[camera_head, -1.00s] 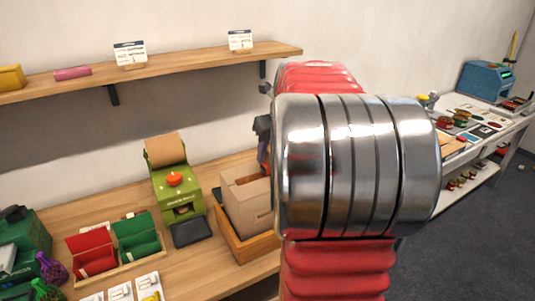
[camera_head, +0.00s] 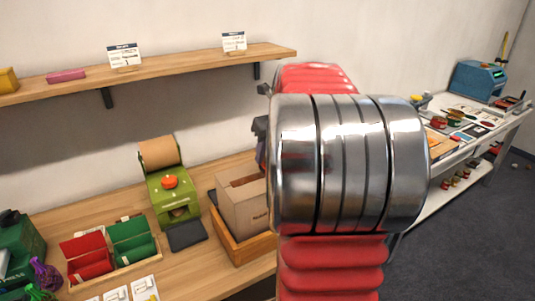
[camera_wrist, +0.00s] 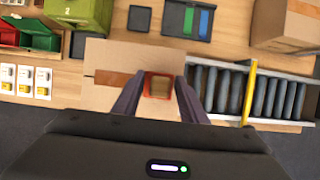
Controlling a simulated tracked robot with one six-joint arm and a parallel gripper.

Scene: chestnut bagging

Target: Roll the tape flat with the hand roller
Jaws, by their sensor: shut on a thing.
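In the wrist view, my gripper (camera_wrist: 159,92) is shut on a small red-framed thing with a tan middle, seemingly the hand roller (camera_wrist: 158,77). It is over a flat cardboard carton (camera_wrist: 133,56). A brown tape strip (camera_wrist: 108,78) runs across the carton's left part, in line with the held thing. Whether the roller touches the tape cannot be told.
A roller conveyor (camera_wrist: 252,92) with a yellow bar lies right of the carton. Another box (camera_head: 243,204) sits in a wooden tray (camera_head: 241,247). A green tape dispenser (camera_head: 173,193) and a green-and-red box (camera_head: 110,246) are to the left. A side table (camera_head: 478,128) stands at right.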

